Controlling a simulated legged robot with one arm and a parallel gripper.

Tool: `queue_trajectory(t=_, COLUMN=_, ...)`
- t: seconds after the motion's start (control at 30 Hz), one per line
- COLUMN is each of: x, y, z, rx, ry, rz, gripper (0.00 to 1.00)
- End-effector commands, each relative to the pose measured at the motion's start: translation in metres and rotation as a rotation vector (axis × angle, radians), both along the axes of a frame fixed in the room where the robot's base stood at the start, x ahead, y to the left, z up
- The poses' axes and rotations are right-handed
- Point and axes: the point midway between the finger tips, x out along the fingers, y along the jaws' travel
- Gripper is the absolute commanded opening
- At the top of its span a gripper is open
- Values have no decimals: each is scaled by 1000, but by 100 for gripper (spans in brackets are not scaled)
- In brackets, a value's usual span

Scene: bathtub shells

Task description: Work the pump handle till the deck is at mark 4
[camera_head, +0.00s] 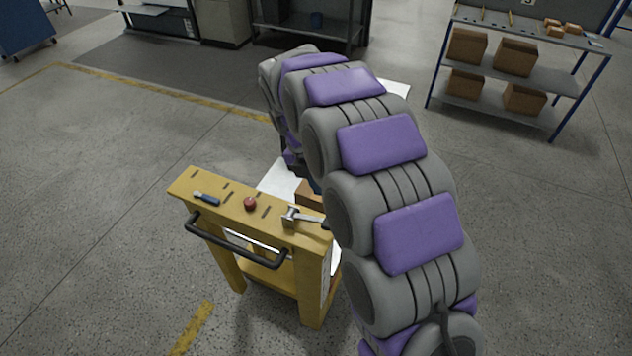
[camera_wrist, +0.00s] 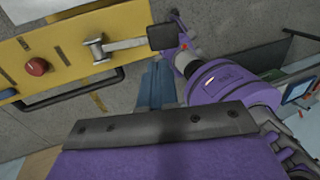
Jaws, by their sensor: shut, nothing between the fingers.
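The pump handle (camera_head: 305,219) is a metal lever on the right end of the yellow cart's top. In the wrist view the pump handle (camera_wrist: 120,44) runs from a round metal pivot to a black grip (camera_wrist: 163,37). My gripper (camera_wrist: 160,124) fills the bottom of the wrist view. It is shut and empty, and appears apart from the black grip. In the head view my arm hides it. A white surface (camera_head: 279,183), possibly the deck, shows behind the cart's top, partly hidden. I cannot read the marks or the deck's height.
The yellow cart (camera_head: 235,208) carries a red knob (camera_head: 250,204), a blue-handled item (camera_head: 206,197) and a black push bar (camera_head: 235,246). A shelf with cardboard boxes (camera_head: 515,55) stands at the back right. The floor left of the cart is clear.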

Motion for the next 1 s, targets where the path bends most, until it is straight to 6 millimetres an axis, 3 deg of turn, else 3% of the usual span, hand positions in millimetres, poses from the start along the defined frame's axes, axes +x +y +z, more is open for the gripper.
queue_trajectory(t=0.2, x=-5, y=-12, z=-45, rx=-2, ry=3, rz=-2, gripper=0)
queue_trajectory(t=0.5, x=-10, y=-23, z=-89, rx=-3, ry=4, rz=-2, gripper=0)
queue_trajectory(t=1.0, x=-10, y=-26, z=-99, rx=1, ry=-2, rz=-1, gripper=0)
